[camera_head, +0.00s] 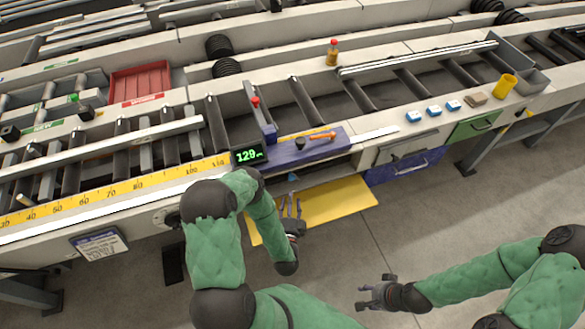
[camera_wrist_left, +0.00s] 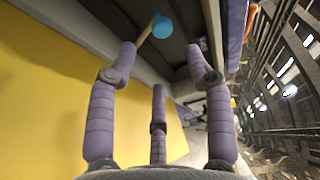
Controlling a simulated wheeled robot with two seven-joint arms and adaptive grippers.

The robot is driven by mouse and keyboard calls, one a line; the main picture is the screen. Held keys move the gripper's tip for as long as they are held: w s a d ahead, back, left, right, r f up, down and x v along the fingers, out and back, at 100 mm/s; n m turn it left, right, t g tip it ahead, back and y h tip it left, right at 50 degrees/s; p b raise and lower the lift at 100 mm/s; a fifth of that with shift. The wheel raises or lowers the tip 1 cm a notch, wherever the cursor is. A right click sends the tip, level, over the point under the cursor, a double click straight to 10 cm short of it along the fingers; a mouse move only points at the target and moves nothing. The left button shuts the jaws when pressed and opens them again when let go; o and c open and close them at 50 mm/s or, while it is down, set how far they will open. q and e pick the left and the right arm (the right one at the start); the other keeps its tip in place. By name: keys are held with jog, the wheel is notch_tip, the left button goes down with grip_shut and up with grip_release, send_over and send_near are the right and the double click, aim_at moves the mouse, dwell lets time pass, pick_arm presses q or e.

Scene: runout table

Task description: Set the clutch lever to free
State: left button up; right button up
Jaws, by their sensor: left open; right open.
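A lever with a round blue knob (camera_wrist_left: 161,26) shows at the top of the left wrist view, on a pale stick under the table's front. The knob also shows small in the head view (camera_head: 292,178), below the purple block. I cannot read a label naming it as the clutch lever. My left gripper (camera_head: 291,205) is open, with its purple fingers spread and pointing at the knob; the knob lies beyond the fingertips, apart from them. The fingers also fill the left wrist view (camera_wrist_left: 160,60). My right gripper (camera_head: 369,291) is open and empty over the floor at lower right.
A purple block (camera_head: 290,152) with an orange-handled part (camera_head: 322,136) sits on the table edge above my left gripper, beside a green-lit display (camera_head: 248,155). A red-knobbed post (camera_head: 256,102) stands behind.

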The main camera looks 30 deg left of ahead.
aim_at(292, 180)
pick_arm(q)
jog(key=shift+w+a+r, duration=0.15)
jog(key=shift+w+a, duration=0.15)
jog(key=shift+w, duration=0.2)
jog(key=b+x, duration=0.1)
jog(key=x, duration=0.8)
jog(key=shift+w+r, duration=0.1)
jog(key=shift+w, duration=0.1)
grip_shut()
